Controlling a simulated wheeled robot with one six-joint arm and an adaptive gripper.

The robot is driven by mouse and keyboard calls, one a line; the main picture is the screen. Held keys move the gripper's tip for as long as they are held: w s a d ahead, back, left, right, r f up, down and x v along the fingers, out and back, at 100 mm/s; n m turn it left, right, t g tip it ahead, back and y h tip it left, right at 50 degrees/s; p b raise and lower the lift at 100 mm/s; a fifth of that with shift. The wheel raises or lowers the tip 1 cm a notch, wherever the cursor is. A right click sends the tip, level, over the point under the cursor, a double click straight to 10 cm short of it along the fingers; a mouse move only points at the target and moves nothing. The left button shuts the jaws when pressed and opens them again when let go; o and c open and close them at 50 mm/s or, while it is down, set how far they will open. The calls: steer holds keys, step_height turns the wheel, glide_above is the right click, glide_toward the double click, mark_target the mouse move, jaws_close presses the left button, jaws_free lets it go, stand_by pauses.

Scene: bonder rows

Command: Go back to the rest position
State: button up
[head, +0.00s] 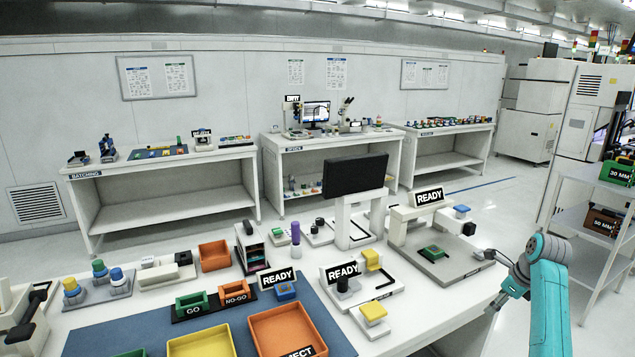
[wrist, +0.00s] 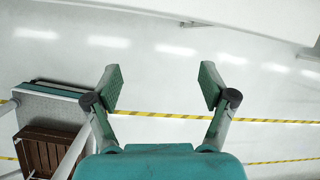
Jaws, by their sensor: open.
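My gripper (head: 492,280) is at the right of the head view, beside the right edge of the white workbench (head: 455,313). My teal forearm rises behind it from the bottom edge. In the wrist view my gripper (wrist: 161,84) has its two green fingers spread wide apart, with nothing between them. Pale floor (wrist: 160,68) shows behind the fingers. The closest item on the bench is a grey fixture (head: 450,264) with a green part on it, left of my gripper. Whether a fingertip touches the bench edge cannot be told.
A READY sign (head: 429,196), a dark monitor (head: 355,174) and orange trays (head: 214,255) stand on the bench. A shelf rack (head: 590,250) with crates stands right of my arm. A yellow-black floor stripe (wrist: 165,115) crosses the wrist view. Open floor lies behind the bench.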

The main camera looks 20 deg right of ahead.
steer(key=s+a+f+n+t+h, duration=0.15)
steer(key=a+f+n, duration=0.55)
steer(key=a+f, duration=1.25)
steer(key=s+a+f+n+t, duration=0.2)
steer(key=s+a+f+n, duration=0.2)
steer(key=s+a, duration=0.25)
steer(key=s+a+f+n+t, duration=0.1)
steer(key=s+a+f+n, duration=0.35)
steer(key=a, duration=0.35)
steer(key=s+a+r+n+t, duration=0.1)
steer(key=s+a+r+n, duration=0.15)
steer(key=s+a, duration=0.45)
steer(key=s+a+r+n+t, duration=0.2)
steer(key=s+a+n, duration=0.2)
steer(key=s, duration=0.6)
steer(key=s+a+r+n+t+y, duration=0.1)
steer(key=s+a+r+n, duration=0.2)
steer(key=s+r+n, duration=0.2)
steer(key=s+a+r+n+t, duration=0.2)
steer(key=s+r+n, duration=0.3)
steer(key=s+r, duration=0.4)
step_height(320, 180, up, 5)
steer(key=shift+s+a+f+y, duration=0.1)
steer(key=shift+s+a+y, duration=0.25)
steer(key=shift+a, duration=0.05)
